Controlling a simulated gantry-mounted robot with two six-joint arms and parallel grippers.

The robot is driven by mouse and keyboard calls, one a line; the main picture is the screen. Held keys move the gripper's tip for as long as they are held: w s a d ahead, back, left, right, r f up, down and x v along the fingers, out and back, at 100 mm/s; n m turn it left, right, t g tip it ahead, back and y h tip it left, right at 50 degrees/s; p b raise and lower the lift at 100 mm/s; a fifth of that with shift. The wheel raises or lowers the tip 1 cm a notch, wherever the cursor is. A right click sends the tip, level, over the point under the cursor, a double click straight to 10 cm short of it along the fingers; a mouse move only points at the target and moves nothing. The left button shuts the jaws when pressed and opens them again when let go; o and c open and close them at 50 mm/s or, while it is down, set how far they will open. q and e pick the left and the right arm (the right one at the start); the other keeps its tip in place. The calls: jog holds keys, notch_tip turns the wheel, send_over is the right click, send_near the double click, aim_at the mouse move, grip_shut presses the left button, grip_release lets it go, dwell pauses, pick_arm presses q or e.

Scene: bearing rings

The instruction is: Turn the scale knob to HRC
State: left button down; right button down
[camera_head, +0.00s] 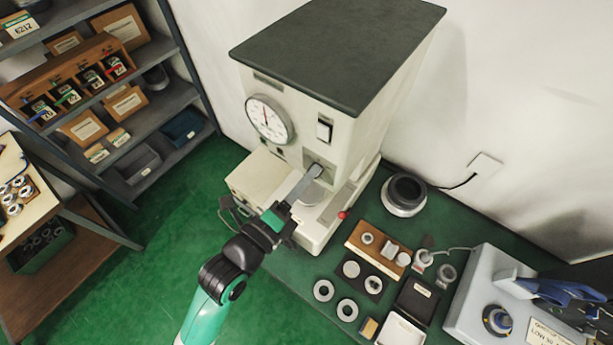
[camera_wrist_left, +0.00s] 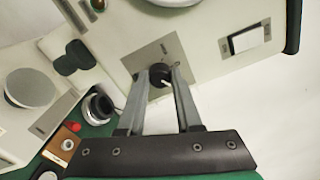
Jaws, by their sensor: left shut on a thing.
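The scale knob (camera_wrist_left: 159,75) is a small black dial with a white pointer mark. It sits on a metal plate (camera_wrist_left: 178,50) on the front of the cream hardness tester (camera_head: 385,125). My left gripper (camera_head: 313,173) reaches up to the tester's front, and its two long grey fingers are shut on the knob from both sides in the left wrist view (camera_wrist_left: 158,80). The white mark points toward the lower right in that view. The plate's lettering, including HRC, is too small to read. In the head view the fingers hide most of the knob. My right gripper is not in view.
A round dial gauge (camera_head: 269,119) and a rocker switch (camera_head: 324,129) are above the knob. A red-tipped part (camera_head: 342,215) lies below right. The green bench holds several rings, a wooden block (camera_head: 377,249) and a dark round pot (camera_head: 404,194). A shelf stands at left.

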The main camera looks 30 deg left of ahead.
pick_arm(q)
jog(key=c, duration=0.6)
grip_release()
jog(key=shift+s, duration=0.1)
jog(key=s, duration=0.3)
jog(key=s+a, duration=0.1)
jog(key=s, duration=0.7)
jog(key=shift+s+a, duration=0.15)
jog(key=shift+a, duration=0.25)
